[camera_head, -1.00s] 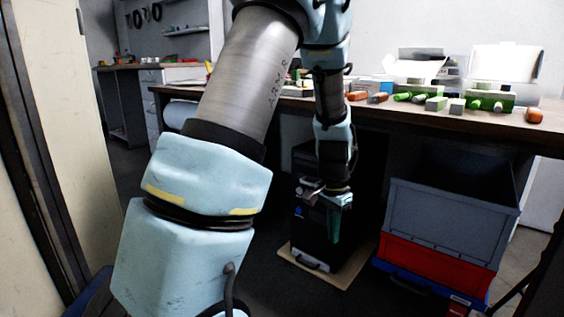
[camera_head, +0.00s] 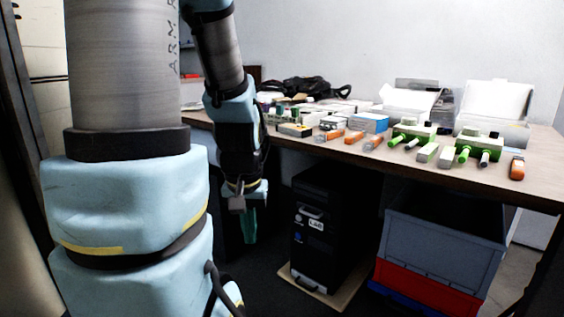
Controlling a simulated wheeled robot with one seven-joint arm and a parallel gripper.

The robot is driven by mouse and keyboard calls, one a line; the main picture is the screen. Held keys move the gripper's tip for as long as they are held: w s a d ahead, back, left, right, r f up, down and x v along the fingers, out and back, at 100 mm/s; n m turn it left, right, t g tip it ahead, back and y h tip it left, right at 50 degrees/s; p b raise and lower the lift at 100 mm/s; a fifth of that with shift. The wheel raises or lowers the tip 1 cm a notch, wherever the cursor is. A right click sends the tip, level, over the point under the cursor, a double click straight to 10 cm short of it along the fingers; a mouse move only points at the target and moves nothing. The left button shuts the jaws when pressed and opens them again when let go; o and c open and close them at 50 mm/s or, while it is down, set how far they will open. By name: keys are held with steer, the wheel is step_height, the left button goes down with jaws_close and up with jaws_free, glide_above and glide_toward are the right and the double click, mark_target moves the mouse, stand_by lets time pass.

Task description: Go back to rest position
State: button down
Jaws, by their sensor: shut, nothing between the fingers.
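My gripper (camera_head: 249,225) hangs from my arm, pointing down, in front of the table's edge and left of the black computer case. Its green fingers are together with nothing between them. It is apart from the table and the case. My arm's large links fill the left part of the view and hide what lies behind them.
A wooden table (camera_head: 450,177) carries several small parts, orange-handled tools (camera_head: 517,169) and open white boxes (camera_head: 497,99). Below it stand a black computer case (camera_head: 322,233) on a board and a grey crate (camera_head: 440,243) on a red one (camera_head: 425,283). Dark floor shows between.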

step_height(320, 180, up, 31)
steer(key=p, duration=2.9)
steer(key=c, duration=1.6)
jaws_free()
steer(key=shift+r, duration=0.1)
